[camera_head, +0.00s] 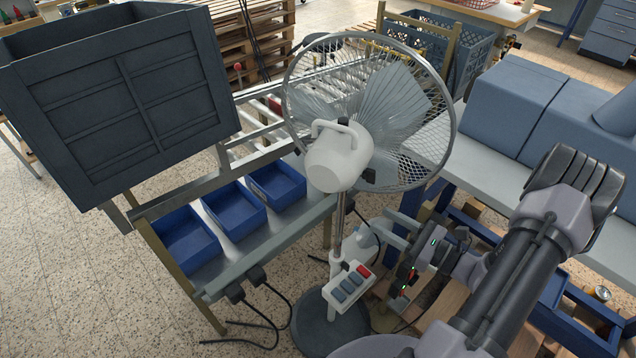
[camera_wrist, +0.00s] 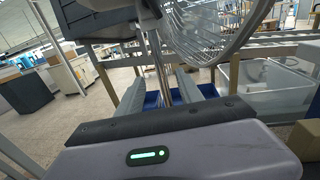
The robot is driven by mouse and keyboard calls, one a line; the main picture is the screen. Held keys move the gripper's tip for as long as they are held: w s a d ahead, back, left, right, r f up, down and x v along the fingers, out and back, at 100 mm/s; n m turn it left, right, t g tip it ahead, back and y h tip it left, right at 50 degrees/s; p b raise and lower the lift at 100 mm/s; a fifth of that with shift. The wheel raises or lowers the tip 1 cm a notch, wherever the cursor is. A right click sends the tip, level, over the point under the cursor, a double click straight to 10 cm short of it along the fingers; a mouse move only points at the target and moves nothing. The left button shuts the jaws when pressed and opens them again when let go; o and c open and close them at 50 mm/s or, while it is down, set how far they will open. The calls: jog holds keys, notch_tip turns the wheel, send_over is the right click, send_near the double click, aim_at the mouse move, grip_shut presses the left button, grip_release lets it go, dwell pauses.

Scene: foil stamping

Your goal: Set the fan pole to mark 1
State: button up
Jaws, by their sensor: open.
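The fan (camera_head: 340,160) stands upright, its round wire cage facing away from me. Its thin metal pole (camera_head: 340,216) drops from the white motor housing into a wider light lower tube above a dark round base (camera_head: 318,325). My gripper (camera_head: 388,230) is open, just right of the pole at about the height of the lower tube. In the wrist view the pole (camera_wrist: 158,62) shows between my two grey fingers (camera_wrist: 160,88), beyond or at their tips; contact cannot be told. No height marks are legible.
A grey-blue crate (camera_head: 125,95) and blue bins (camera_head: 234,212) on a metal frame stand left of the fan. A bench with blue covered machines (camera_head: 520,105) is at right. Black cables (camera_head: 270,320) lie on the floor near the base.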

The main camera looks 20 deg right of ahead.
jog(key=b, duration=0.3)
send_over(340, 215)
jog(key=w, duration=0.4)
jog(key=shift+s+a, duration=0.15)
jog(key=shift+a, duration=0.25)
grip_shut()
jog(key=shift+f, duration=0.1)
dwell(0.6)
